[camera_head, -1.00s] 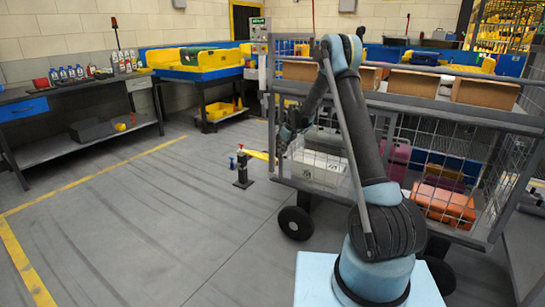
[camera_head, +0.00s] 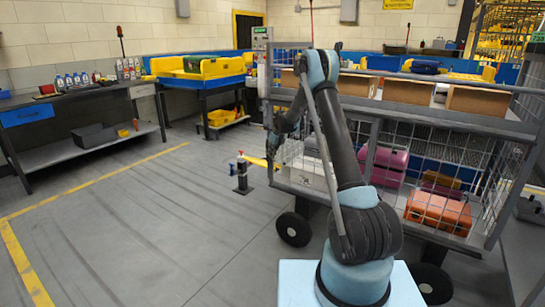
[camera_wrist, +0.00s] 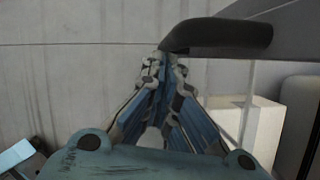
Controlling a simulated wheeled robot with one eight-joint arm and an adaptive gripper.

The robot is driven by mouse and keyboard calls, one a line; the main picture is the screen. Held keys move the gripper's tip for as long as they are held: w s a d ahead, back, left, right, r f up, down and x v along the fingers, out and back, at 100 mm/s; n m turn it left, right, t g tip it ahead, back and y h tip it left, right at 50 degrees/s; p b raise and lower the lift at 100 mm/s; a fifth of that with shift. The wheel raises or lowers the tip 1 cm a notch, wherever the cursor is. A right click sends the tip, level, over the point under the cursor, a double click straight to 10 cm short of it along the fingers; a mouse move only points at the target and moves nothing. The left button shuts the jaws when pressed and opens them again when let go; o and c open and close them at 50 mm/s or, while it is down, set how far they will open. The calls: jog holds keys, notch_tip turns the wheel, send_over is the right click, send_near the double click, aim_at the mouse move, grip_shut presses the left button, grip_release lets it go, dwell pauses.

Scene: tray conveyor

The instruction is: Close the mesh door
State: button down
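The wheeled cage trolley has grey-framed mesh panels. Mesh shows across its front (camera_head: 455,148) and on its right side (camera_head: 497,190); I cannot tell for sure which panel is the door or how far it stands open. My gripper (camera_head: 274,152) is at the trolley's left front edge, partly hidden by my arm. In the wrist view my gripper's fingertips (camera_wrist: 166,66) are close together, just below the near end of a dark curved handle (camera_wrist: 220,36) on a grey frame. Contact with the handle is unclear.
Boxes (camera_head: 410,88) stand on the trolley's top; an orange case (camera_head: 438,212) and a pink case (camera_head: 384,163) lie inside. A short post (camera_head: 242,178) with a yellow piece stands left of the trolley. A workbench (camera_head: 85,98) is at the left.

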jog(key=s+d+r+n, duration=0.3)
jog(key=s+d+r, duration=0.2)
jog(key=s+r, duration=0.35)
jog(key=s+d+r+n+h, duration=0.1)
jog(key=s+d+r+n, duration=0.3)
jog(key=s+d+r, duration=0.45)
jog(key=s+d+r+n, duration=0.25)
jog(key=s+r, duration=0.35)
jog(key=s, duration=0.5)
jog(key=s+d+n, duration=0.2)
jog(key=s+n, duration=0.2)
jog(key=s, duration=0.5)
jog(key=s+d+f+n+h, duration=0.1)
jog(key=s+d+n, duration=0.2)
jog(key=s, duration=0.5)
jog(key=s+d+n, duration=0.2)
jog(key=s+n, duration=0.2)
jog(key=s, duration=0.5)
jog(key=s+d+f+n, duration=0.1)
jog(key=s+f+n, duration=0.2)
jog(key=s, duration=0.4)
jog(key=s+d+f+n+h, duration=0.1)
jog(key=s+d+f+n, duration=0.1)
jog(key=s+f, duration=0.3)
jog(key=shift+s+f+n+g, duration=0.4)
jog(key=shift+s+n, duration=0.15)
jog(key=shift+s, duration=0.3)
